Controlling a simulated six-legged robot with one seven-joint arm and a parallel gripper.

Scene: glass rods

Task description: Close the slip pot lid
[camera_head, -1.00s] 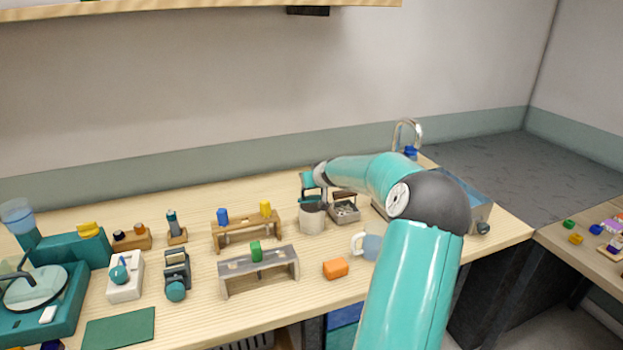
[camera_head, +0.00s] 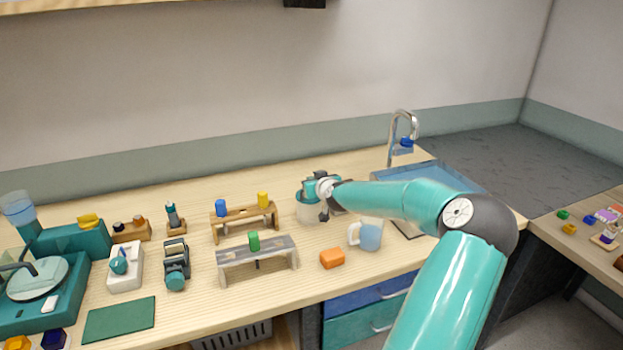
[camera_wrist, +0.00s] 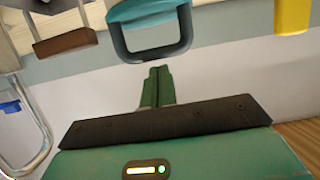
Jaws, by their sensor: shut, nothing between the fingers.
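The slip pot (camera_head: 308,210) is a pale round pot with a teal rim, standing on the bench right of the rod racks. Teal lid parts (camera_head: 310,184) show above its mouth, partly hidden by my wrist; I cannot tell how far the lid is tilted. In the wrist view, which appears upside down, a teal piece with a dark loop (camera_wrist: 152,50) is seen at top middle. My gripper (camera_wrist: 155,70) is shut and empty, its green fingertips close to that loop; contact is unclear. In the head view my gripper (camera_head: 324,212) is at the pot's right side.
Open bench lies in front of the pot.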

